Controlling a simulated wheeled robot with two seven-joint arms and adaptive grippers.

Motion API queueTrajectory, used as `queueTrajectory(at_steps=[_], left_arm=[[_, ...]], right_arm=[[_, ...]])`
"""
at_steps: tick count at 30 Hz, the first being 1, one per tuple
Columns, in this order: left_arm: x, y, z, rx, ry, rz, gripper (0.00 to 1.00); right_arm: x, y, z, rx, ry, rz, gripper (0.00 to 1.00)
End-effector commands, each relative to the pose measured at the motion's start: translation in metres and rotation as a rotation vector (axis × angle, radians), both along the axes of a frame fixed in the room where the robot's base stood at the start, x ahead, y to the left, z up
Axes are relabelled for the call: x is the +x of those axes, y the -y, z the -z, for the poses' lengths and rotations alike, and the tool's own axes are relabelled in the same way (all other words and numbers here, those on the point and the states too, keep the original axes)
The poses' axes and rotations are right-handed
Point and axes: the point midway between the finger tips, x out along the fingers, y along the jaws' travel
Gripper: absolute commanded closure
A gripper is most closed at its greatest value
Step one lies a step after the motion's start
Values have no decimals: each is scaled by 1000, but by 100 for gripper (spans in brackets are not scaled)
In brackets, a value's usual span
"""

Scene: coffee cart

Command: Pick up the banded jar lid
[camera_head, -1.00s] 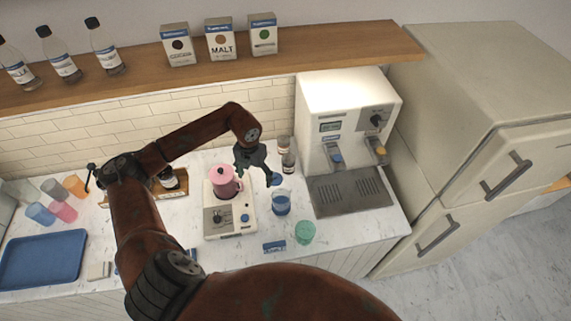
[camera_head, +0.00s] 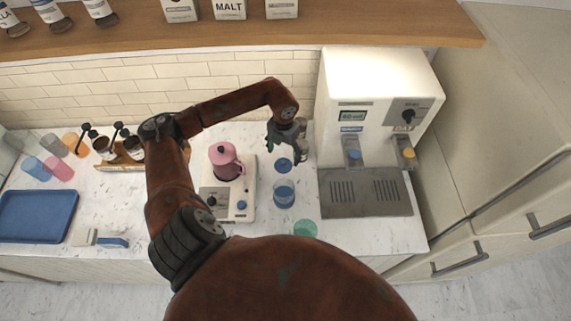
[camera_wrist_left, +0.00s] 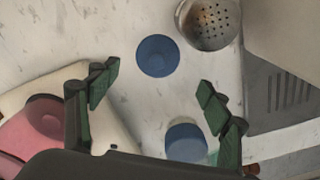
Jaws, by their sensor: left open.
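A flat, round, dark blue lid (camera_head: 284,164) lies on the white marble counter, behind a blue see-through jar (camera_head: 284,193). I take it for the jar lid; no band shows on it. My left gripper (camera_head: 286,150) is open and empty, pointing down just above and behind the lid in the head view. In the left wrist view the lid (camera_wrist_left: 158,56) shows whole beyond the two green fingertips (camera_wrist_left: 158,80), between them and apart from them. The jar (camera_wrist_left: 185,142) is partly seen lower down, near the right finger. My right gripper is not in view.
A pink pot (camera_head: 225,162) on a cream appliance (camera_head: 241,205) stands close left of the gripper. A metal shaker with a perforated top (camera_wrist_left: 208,22) is close by the lid. The dispenser (camera_head: 370,100) and its drip tray (camera_head: 365,205) are at right. A green cup (camera_head: 305,229) stands in front.

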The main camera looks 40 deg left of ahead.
Motion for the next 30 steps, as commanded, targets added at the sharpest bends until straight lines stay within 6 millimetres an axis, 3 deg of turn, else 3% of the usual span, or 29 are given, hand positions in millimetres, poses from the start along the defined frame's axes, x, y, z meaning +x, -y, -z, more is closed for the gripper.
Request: queueTrajectory(at_steps=[6,15,23,30], left_arm=[[0,-1,22,-1,-2,-2,28],[1,-4,59,-1,-1,0,28],[1,-4,62,0,1,1,29],[1,-4,62,0,0,1,45]], right_arm=[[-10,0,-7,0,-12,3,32],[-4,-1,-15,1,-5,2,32],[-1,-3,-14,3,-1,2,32],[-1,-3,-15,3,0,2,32]])
